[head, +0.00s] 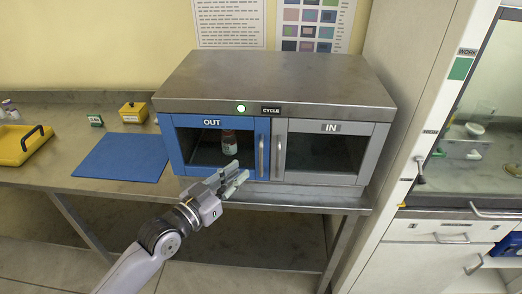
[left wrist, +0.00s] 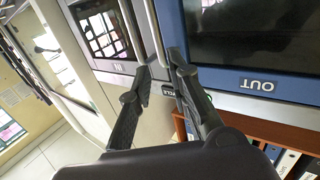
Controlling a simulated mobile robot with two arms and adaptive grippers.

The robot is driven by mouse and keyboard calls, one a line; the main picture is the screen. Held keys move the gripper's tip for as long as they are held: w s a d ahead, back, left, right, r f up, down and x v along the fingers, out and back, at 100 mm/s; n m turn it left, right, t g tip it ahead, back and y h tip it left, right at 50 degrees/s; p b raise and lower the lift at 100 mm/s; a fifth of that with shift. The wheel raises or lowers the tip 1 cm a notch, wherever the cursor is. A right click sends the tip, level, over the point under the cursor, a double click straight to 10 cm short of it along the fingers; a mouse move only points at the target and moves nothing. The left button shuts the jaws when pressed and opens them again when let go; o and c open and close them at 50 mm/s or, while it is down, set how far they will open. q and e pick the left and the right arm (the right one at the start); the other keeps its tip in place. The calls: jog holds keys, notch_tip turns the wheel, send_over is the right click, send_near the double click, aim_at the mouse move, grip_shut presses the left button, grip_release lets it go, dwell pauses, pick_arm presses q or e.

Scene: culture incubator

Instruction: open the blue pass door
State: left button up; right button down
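The blue pass door (head: 262,128), marked OUT, is the left door of a steel pass box and looks shut. It has a blue frame, a dark window and an upright metal bar handle (head: 262,155) on its right side. The door also shows upside down in the left wrist view (left wrist: 235,75), with its handle (left wrist: 155,35) beyond my fingertips. My left gripper (head: 238,178) is in front of the door's lower edge, left of and below the handle. Its fingers are apart with nothing held; in the left wrist view (left wrist: 160,70) the handle's end lines up with the gap. My right gripper is not in view.
A grey door (head: 326,128) marked IN, with its own bar handle (head: 279,155), adjoins on the right. A bottle (head: 229,143) stands behind the blue door's window. A green light (head: 241,108) glows above. A blue mat (head: 122,157) lies on the bench at left.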

aim_at(260, 155)
pick_arm(q)
jog(key=p+x, duration=0.1)
jog(key=x, duration=0.9)
jog(key=shift+p, duration=0.3)
jog(key=shift+c, duration=0.6)
grip_shut()
